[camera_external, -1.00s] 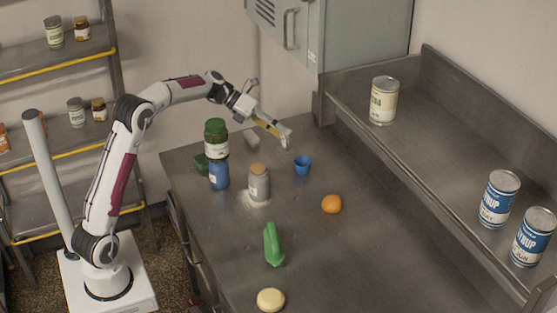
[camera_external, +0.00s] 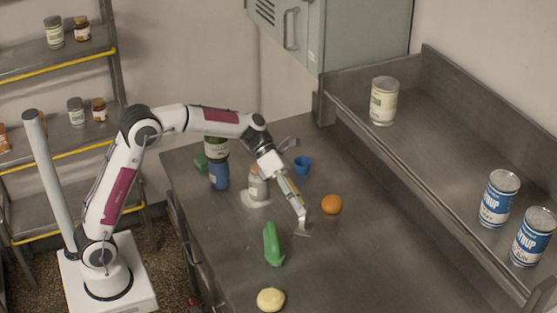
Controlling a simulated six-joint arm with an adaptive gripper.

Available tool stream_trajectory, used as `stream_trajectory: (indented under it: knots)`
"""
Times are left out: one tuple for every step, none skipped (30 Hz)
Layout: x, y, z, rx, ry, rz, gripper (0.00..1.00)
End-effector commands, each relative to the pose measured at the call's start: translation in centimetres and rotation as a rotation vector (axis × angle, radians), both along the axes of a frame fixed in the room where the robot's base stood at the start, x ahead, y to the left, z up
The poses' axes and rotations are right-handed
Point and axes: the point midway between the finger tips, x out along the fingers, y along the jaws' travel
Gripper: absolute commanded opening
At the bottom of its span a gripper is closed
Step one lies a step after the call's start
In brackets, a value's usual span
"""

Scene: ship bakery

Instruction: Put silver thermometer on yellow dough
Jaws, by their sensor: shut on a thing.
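The yellow dough (camera_external: 270,299) is a small pale round lump on the steel table near the front edge. My gripper (camera_external: 301,212) points down and to the right over the middle of the table, behind and to the right of the dough. It is shut on a small silver thing (camera_external: 304,233) at its fingertips, which looks like the silver thermometer. The thermometer is small and blends with the steel, so its exact shape and its height above the table are hard to tell.
A green bottle (camera_external: 273,244) lies left of my gripper, and an orange (camera_external: 331,204) sits to its right. A blue cup (camera_external: 302,165), a grey jar (camera_external: 258,188) and a blue jar (camera_external: 219,176) stand behind. The table's right front (camera_external: 380,275) is clear.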

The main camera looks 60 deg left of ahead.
Motion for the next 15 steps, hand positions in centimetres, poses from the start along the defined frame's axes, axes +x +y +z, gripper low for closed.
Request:
stream_trajectory:
  knots:
    - [-1.2,-1.6,-0.2,0.0,0.001,-0.041,0.23]
    - [-1.8,-2.4,-0.3,-0.001,0.001,-0.063,0.23]
    - [-2.7,-3.4,-0.4,0.0,0.001,-0.093,0.23]
    - [-3.4,-4.1,-0.6,-0.001,0.001,-0.117,0.23]
    - [-4.1,-4.8,-0.7,-0.001,0.002,-0.14,0.23]
    - [-5.1,-5.8,-0.8,0.0,0.001,-0.173,0.23]
    - [-5.9,-6.4,-0.9,-0.001,0.001,-0.196,0.23]
    - [-6.6,-7.0,-1.0,-0.001,0.002,-0.22,0.23]
    - [-7.6,-7.7,-1.2,-0.001,0.001,-0.251,0.23]
    - [-8.4,-8.2,-1.4,0.0,0.001,-0.274,0.23]
    - [-9.1,-8.6,-1.5,0.0,0.002,-0.297,0.23]
    - [-10.0,-9.0,-1.7,0.001,0.001,-0.324,0.23]
    - [-10.7,-9.1,-1.9,0.0,0.002,-0.343,0.23]
    - [-11.3,-9.1,-2.1,0.0,0.003,-0.362,0.23]
    - [-11.9,-9.0,-2.3,0.0,0.002,-0.383,0.23]
